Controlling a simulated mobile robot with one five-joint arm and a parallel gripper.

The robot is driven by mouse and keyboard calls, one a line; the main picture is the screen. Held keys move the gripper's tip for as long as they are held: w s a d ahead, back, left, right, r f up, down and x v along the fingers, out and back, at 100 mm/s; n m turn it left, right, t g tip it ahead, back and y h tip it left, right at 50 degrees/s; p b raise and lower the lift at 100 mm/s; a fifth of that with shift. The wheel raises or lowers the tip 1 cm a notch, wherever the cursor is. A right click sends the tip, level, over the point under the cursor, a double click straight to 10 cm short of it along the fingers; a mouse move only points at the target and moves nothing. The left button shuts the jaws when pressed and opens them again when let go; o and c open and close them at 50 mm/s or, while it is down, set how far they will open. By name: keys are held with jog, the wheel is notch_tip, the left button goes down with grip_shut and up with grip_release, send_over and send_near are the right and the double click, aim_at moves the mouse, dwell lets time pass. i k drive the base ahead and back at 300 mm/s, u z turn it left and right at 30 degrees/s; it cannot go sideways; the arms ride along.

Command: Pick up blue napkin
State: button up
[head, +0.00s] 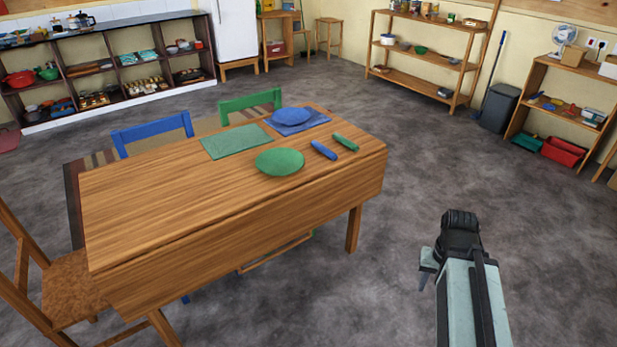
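A rolled blue cloth (324,150), which looks like the blue napkin, lies on the wooden table (160,200) near its right end. A rolled green cloth (345,142) lies just to its right, and a green plate (280,161) is to its left. My gripper (427,267) is over the floor, right of the table and well apart from the blue napkin. Only part of the gripper shows beside my arm, so its opening cannot be made out.
A blue plate (292,116) sits on a blue placemat (315,122); a green placemat (236,141) lies to its left. Blue (150,132) and green (250,103) chairs stand behind the table, a wooden chair (65,285) at its left. The floor right of the table is clear.

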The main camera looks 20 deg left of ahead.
aim_at(316, 145)
jog(key=k, duration=0.7)
jog(key=u, duration=1.25)
jog(key=i, duration=2.5)
